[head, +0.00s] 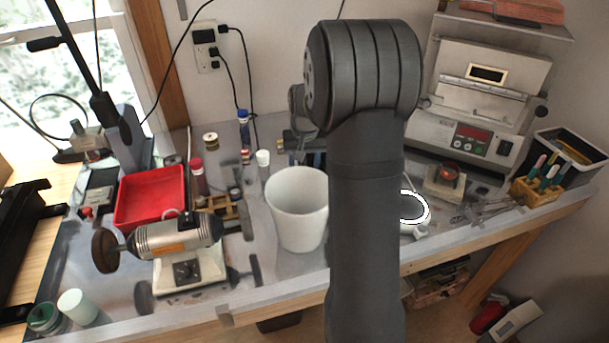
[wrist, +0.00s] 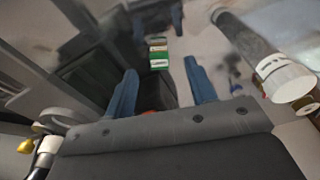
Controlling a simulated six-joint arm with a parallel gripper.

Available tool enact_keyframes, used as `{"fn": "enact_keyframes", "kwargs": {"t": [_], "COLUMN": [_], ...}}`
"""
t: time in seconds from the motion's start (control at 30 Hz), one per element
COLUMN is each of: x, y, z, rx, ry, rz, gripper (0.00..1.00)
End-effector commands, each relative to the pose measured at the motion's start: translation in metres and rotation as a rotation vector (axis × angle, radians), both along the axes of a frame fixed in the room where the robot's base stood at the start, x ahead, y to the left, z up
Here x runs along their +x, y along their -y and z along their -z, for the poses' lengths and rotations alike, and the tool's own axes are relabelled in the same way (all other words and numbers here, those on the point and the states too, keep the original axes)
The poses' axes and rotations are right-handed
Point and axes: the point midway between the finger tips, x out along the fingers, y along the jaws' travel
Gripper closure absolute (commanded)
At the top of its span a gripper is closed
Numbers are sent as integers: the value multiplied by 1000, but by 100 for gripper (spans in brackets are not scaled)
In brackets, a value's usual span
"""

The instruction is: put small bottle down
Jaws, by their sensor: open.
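My gripper (wrist: 160,67) is open, its two blue fingers spread apart in the wrist view. A small item with green, white and dark bands (wrist: 159,54), perhaps the small bottle, shows in line with the gap, just beyond the fingertips. I cannot tell whether it touches anything or stands upright. In the head view my arm hides most of the gripper. A blue-capped small bottle (head: 244,128) stands upright at the back of the bench, left of the arm. A red-capped bottle (head: 198,178) stands beside the red tray. Which one the task means is unclear.
A large white cup (head: 298,212) stands just left of my arm. A bench grinder (head: 180,240) and red tray (head: 151,197) fill the left side. A control box (head: 480,130) and tool holder (head: 545,185) are at right. A white-ended cylinder (wrist: 285,76) is right of the fingers.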

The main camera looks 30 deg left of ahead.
Motion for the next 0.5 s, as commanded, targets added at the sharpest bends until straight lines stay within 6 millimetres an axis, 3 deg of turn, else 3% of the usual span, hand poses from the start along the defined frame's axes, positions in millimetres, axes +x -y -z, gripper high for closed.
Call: {"fn": "enact_keyframes", "kwargs": {"t": [0.2,0.47,0.5], "x": [3,4,4], "y": [-1,-1,-1], "z": [26,28,28], "rx": [1,1,1], "ry": [1,2,2], "rz": [0,0,0], "gripper": [49,49,57]}}
